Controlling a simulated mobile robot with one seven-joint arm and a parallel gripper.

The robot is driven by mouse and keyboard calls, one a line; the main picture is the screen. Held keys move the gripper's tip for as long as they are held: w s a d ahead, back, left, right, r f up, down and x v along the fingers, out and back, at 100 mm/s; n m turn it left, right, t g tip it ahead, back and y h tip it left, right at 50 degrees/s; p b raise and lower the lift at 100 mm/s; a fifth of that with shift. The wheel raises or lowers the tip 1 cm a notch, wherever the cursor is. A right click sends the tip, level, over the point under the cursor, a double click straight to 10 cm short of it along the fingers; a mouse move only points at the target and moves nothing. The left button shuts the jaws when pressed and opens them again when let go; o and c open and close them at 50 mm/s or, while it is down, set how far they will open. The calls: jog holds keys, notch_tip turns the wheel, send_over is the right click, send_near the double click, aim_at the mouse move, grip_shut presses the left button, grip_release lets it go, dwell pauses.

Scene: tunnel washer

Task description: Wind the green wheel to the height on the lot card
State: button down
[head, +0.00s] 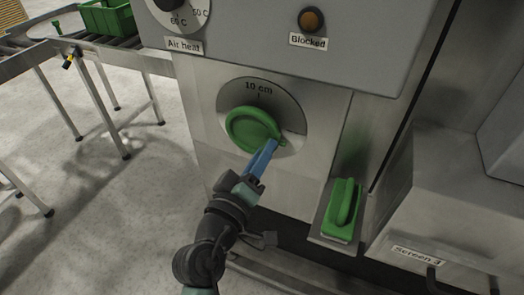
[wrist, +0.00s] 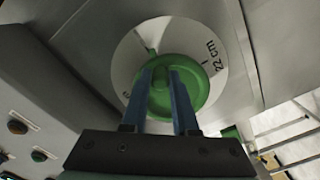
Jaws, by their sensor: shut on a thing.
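The green wheel (head: 250,128) sits on a round pale dial plate on the machine's steel front. The mark "10 cm" (head: 258,86) shows at the top of the plate in the head view. In the wrist view the wheel (wrist: 203,88) lies straight ahead, with the mark "22 cm" (wrist: 213,55) to its right; another mark at the left is partly hidden. My gripper (head: 270,146) has its blue fingers shut on the wheel; in the wrist view the fingers (wrist: 160,78) reach over its middle. I cannot read any lot card in these views.
Above the wheel are the "Air heat" dial (head: 181,16) and an amber "Blocked" lamp (head: 311,19). A green handle (head: 343,205) stands out low at the right, beside a housing labelled "Screen 3" (head: 417,257). A roller conveyor with a green crate (head: 108,18) stands back left. Open floor lies left.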

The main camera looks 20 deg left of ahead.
jog(key=shift+w+d+r+n+p, duration=0.1)
jog(key=shift+r+n+p, duration=0.25)
jog(key=shift+r, duration=0.3)
jog(key=c, duration=0.7)
grip_release()
jog(key=shift+f, duration=0.2)
jog(key=shift+f, duration=0.1)
jog(key=s+b, duration=0.1)
jog(key=s, duration=0.3)
jog(key=s+b, duration=0.1)
jog(key=s, duration=0.3)
jog(key=s+b, duration=0.1)
jog(key=s, duration=0.4)
jog(key=shift+a, duration=0.25)
